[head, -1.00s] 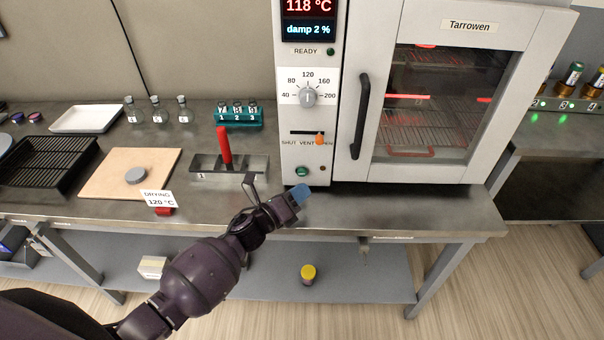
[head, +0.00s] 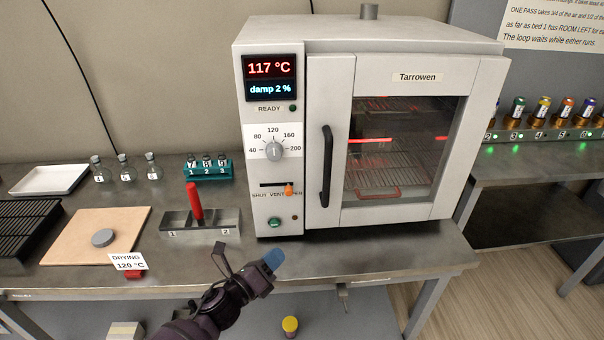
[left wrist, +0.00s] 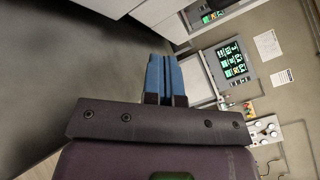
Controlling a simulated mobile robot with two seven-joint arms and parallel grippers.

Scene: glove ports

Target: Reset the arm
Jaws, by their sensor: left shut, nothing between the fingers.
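My left gripper (head: 272,260) is in front of the bench's front edge, below the oven, in the head view. Its blue fingers are shut with nothing between them; they also show in the left wrist view (left wrist: 164,78). It touches no object that I can see. My right gripper is not in view. The Tarrowen oven (head: 405,150) stands on the bench with its door shut. Its display (head: 270,78) reads 117 °C and damp 2 %.
The steel bench (head: 350,253) holds a rack with a red handle (head: 195,203), a teal vial rack (head: 208,172), a board with a grey disc (head: 103,238), glass flasks and a white tray (head: 48,180). A yellow-capped jar (head: 290,325) is below. A second bench stands right.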

